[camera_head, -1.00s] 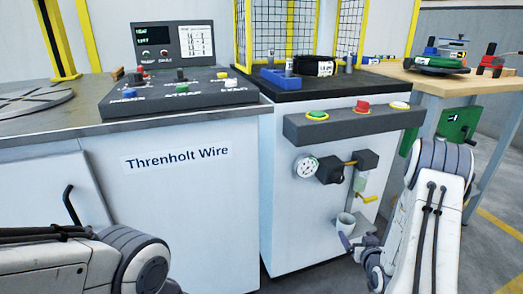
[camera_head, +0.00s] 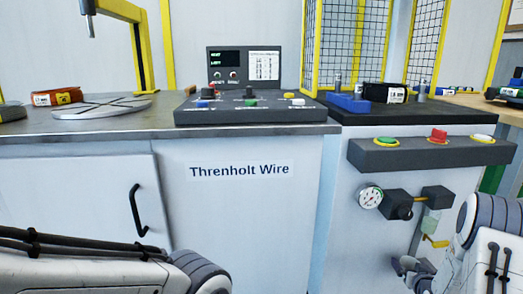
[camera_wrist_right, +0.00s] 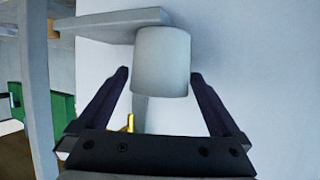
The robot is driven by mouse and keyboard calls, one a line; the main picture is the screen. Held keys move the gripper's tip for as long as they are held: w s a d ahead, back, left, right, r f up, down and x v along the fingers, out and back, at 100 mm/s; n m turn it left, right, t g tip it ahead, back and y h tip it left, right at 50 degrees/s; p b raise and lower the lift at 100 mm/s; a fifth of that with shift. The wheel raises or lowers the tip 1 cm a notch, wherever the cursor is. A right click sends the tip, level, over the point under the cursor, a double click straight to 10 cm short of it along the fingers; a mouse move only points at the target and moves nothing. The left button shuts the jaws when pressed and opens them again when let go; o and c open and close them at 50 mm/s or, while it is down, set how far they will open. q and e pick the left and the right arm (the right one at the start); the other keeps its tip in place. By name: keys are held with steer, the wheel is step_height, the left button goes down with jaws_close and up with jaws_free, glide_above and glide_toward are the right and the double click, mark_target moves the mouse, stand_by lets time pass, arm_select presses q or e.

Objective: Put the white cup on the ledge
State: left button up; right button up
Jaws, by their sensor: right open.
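The white cup (camera_wrist_right: 162,62) shows in the right wrist view as a plain pale cylinder. It lies between and a little beyond the fingertips of my open right gripper (camera_wrist_right: 160,76), with a gap visible on both sides. A flat grey ledge (camera_wrist_right: 108,24) juts from the white cabinet wall at the cup's upper left; whether the cup touches it I cannot tell. In the head view my right gripper (camera_head: 412,267) is low at the cabinet front, below the valve, and the cup is not clear there. My left gripper is out of frame; only its arm shows.
A control console (camera_head: 250,108) stands on the counter. A door handle (camera_head: 138,211) is at left.

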steer(key=shift+r+p, duration=0.4)
steer(key=shift+r, duration=1.05)
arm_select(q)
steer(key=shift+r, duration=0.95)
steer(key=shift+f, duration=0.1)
arm_select(e)
steer(key=shift+f, duration=0.15)
